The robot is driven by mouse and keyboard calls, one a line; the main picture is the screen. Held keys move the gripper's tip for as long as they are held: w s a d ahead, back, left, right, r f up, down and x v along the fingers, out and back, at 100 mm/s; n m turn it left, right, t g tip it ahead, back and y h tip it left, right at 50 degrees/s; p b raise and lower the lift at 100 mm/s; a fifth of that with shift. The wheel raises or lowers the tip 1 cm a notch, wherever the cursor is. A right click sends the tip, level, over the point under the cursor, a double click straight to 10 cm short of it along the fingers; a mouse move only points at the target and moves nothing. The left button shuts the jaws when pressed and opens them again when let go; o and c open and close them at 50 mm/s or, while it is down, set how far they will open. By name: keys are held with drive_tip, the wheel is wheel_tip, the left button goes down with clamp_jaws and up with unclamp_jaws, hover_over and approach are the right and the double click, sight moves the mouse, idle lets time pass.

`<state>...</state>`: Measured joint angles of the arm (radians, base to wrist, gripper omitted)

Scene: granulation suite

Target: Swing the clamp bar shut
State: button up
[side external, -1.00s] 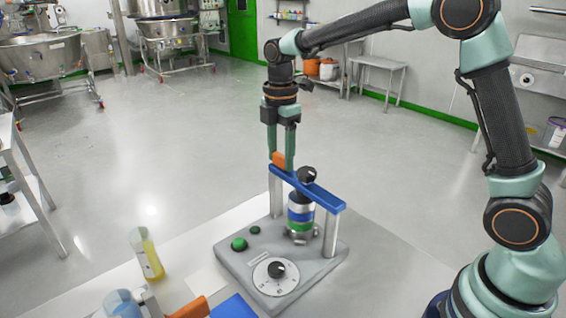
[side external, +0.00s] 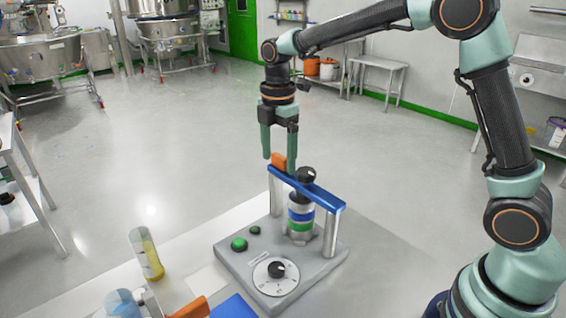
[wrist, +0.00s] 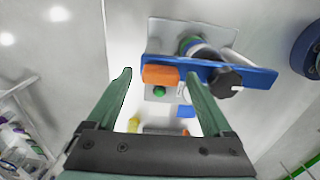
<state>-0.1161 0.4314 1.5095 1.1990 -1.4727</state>
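The blue clamp bar (side external: 318,191) lies across two upright metal posts on a grey base plate (side external: 320,261). It passes above a stack of coloured rings (side external: 300,216). An orange tab (side external: 279,160) stands at the bar's far-left end, and a black knob (side external: 306,174) sits on its middle. My gripper (side external: 279,165) is open, its green fingers pointing down on either side of the tab. In the wrist view the orange tab (wrist: 160,75) shows between the fingertips with gaps on both sides. Whether the tips reach below the tab's top is unclear.
A blue-topped container (side external: 121,303) and an orange item (side external: 190,308) are at the front.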

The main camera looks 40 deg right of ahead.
wheel_tip(320, 180, up, 12)
idle(0.5)
drive_tip(key=s+d+f+m+t, duration=0.2)
drive_tip(key=s+f+m, duration=0.1)
drive_tip(key=s+m, duration=0.5)
drive_tip(key=s+d+f+m+t, duration=0.2)
drive_tip(key=s+d+m+t, duration=0.1)
drive_tip(key=s+m, duration=0.6)
drive_tip(key=shift+d+f+m+t, duration=0.15)
drive_tip(key=shift+f+m+t, duration=0.2)
drive_tip(key=shift+m, duration=0.25)
drive_tip(key=shift+s, duration=0.1)
drive_tip(key=shift+c, duration=0.4)
